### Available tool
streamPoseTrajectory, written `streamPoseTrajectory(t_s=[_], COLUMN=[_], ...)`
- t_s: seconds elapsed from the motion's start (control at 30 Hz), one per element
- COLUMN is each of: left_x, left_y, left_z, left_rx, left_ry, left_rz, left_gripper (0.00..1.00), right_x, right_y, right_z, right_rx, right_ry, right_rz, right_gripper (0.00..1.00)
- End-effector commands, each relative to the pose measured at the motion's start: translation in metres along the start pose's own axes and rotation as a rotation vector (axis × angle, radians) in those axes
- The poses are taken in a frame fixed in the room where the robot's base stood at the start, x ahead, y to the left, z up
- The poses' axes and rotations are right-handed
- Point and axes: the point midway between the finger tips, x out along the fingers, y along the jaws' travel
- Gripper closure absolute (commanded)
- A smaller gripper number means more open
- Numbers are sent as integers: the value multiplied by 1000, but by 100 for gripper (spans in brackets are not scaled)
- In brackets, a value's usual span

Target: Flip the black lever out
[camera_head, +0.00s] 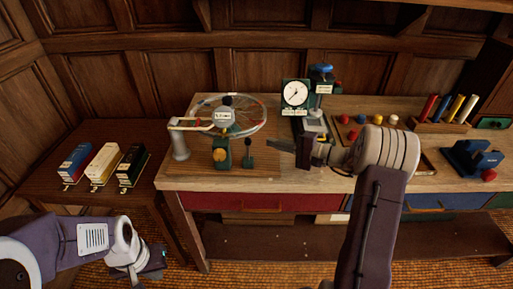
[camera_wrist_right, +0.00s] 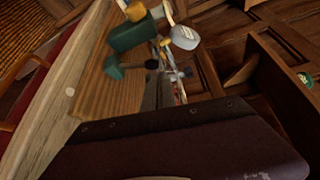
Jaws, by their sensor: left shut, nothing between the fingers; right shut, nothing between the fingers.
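The black lever (camera_head: 248,153) is a short stick with a round black knob on a small dark base. It stands upright on the wooden board near the bench's front edge, in the head view. My right gripper (camera_head: 274,145) is shut and empty, its tips pointing left just to the right of the lever; I cannot tell whether they touch. In the right wrist view a dark knob (camera_wrist_right: 152,64), seemingly the lever's, shows beyond the fingers (camera_wrist_right: 160,88). My left gripper (camera_head: 158,260) is low at the left, away from the bench, shut and empty.
Behind are a spoked wheel (camera_head: 253,112) and a labelled grey part (camera_head: 224,116). A dial gauge (camera_head: 295,94) stands behind my right gripper. Three boxes (camera_head: 103,163) sit on the side table.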

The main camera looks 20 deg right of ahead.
Motion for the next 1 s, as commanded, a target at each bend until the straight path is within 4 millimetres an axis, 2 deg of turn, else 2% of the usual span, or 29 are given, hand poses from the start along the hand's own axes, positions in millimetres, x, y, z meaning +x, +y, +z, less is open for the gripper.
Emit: streamPoseTrajectory(t_s=[0.03, 0.17, 0.5, 0.57, 0.9, 1.0], left_x=[4, 6, 4, 4, -3, -4], left_y=[0, 0, 0, 0, 0, 0], left_z=[0, 0, 0, 0, 0, 0], left_rx=[0, 0, 0, 0, 0, 0], left_ry=[0, 0, 0, 0, 0, 0], left_rz=[0, 0, 0, 0, 0, 0], left_gripper=[100, 100, 100, 100, 100, 100], right_x=[-8, -20, -17, -10, 54, 68], right_y=[11, 17, 16, 16, 16, 15], right_z=[-9, -18, -18, -18, -20, -21], right_rx=[21, 35, 35, 35, 36, 36], right_ry=[23, 52, 52, 50, 48, 49], right_rz=[-1, -4, -2, -2, 0, -1], right_gripper=[100, 100, 100, 100, 100, 100])
